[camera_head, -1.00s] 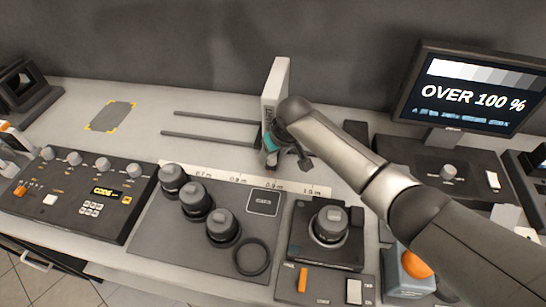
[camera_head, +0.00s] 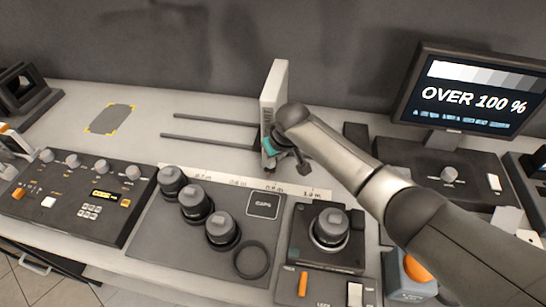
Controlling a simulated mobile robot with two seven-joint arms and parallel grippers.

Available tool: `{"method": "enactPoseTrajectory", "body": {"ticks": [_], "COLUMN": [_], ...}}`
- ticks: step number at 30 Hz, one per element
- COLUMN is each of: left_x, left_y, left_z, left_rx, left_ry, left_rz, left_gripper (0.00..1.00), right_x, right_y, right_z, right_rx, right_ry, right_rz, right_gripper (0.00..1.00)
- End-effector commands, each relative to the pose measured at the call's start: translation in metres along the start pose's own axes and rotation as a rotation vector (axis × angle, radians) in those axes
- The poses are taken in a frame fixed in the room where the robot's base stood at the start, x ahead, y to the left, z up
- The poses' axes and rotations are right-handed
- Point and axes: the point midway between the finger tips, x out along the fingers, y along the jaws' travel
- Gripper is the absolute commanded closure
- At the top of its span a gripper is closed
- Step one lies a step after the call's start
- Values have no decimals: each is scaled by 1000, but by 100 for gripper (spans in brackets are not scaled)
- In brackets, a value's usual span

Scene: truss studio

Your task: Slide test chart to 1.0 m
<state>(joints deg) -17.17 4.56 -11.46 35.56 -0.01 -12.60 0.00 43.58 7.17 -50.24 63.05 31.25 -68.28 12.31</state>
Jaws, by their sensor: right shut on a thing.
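The test chart is an upright white panel (camera_head: 270,98) seen nearly edge-on, standing at the right end of two dark rails (camera_head: 210,135). My right gripper (camera_head: 270,149) is shut on the chart's lower front part, where a teal piece shows; the fingers partly hide the grip. In front of it a white distance scale (camera_head: 235,182) runs left to right. Its marks include 0.7 m at the left and 1.0 m (camera_head: 306,194) at the right. The chart's foot is near the 0.9 m mark, left of 1.0 m; the exact reading is hidden. My left gripper is not in view.
Several lenses (camera_head: 221,230) and a black ring (camera_head: 252,259) lie on a grey mat in front. A camera body (camera_head: 328,232) stands right of them. A monitor (camera_head: 470,92) reading "OVER 100 %" stands back right. The left rails are clear.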

Motion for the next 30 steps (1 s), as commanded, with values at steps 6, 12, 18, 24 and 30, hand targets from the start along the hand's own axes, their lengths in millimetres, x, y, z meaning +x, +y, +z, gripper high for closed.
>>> {"method": "enactPoseTrajectory", "body": {"ticks": [6, 12, 18, 24, 30], "left_x": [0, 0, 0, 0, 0], "left_y": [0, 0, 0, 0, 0], "left_z": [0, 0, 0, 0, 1], "left_rx": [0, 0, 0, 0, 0], "left_ry": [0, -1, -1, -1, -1], "left_rz": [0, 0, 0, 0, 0], "left_gripper": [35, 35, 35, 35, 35], "right_x": [0, 0, 0, 0, 0], "right_y": [-2, -2, -3, -3, -3], "right_z": [0, 0, 0, 0, 0], "right_rx": [-3, -3, -4, -5, -5], "right_ry": [0, 0, 0, 0, 0], "right_rz": [-4, -5, -6, -6, -6], "right_gripper": [100, 100, 100, 100, 100]}}
